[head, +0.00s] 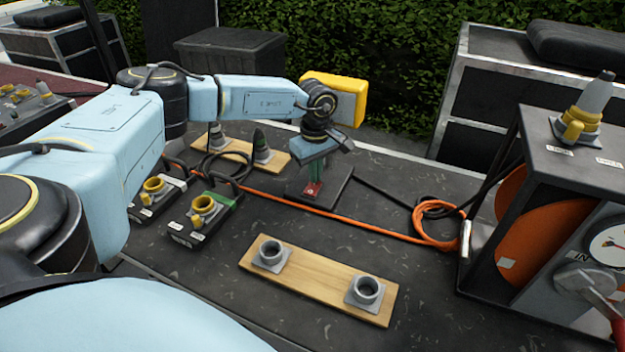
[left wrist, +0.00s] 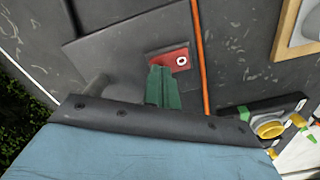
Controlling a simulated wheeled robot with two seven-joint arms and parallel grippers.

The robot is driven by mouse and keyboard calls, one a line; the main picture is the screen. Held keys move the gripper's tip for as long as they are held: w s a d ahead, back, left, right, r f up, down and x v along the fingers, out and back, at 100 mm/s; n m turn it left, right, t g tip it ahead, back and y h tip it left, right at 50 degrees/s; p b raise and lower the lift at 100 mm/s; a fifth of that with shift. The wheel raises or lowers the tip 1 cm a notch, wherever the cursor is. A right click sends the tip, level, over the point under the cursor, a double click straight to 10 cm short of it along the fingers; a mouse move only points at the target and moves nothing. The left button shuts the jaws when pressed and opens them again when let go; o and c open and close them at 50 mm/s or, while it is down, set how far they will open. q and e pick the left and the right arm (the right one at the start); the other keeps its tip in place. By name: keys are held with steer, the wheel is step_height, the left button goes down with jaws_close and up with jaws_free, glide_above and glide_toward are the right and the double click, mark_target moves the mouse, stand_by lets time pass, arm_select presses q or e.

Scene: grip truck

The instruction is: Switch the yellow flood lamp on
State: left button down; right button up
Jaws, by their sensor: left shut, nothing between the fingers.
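The yellow flood lamp (head: 345,88) stands on the dark deck behind my left wrist, which partly covers it. Its dark base plate (head: 333,190) lies flat on the deck and bears a red switch (head: 312,190) with a small pale mark. My left gripper (head: 314,180) points down over the plate, with green fingers shut and empty. In the left wrist view the fingers (left wrist: 160,88) end at the near edge of the red switch (left wrist: 178,61); I cannot tell whether they touch it. I see no glow on the lamp; its front is partly hidden. My right gripper is not in view.
An orange cable (head: 375,228) runs across the deck to a coil beside the black cabinet (head: 485,240) at right. A wooden board (head: 315,284) with two grey sockets lies in front. Two boxes with yellow sockets (head: 203,210) sit at left. The deck between board and cabinet is clear.

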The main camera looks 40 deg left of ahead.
arm_select(q)
steer(key=shift+f, duration=0.45)
steer(key=shift+r, duration=0.1)
steer(key=shift+r+p, duration=2.75)
steer(key=shift+r, duration=0.75)
steer(key=shift+f, duration=0.1)
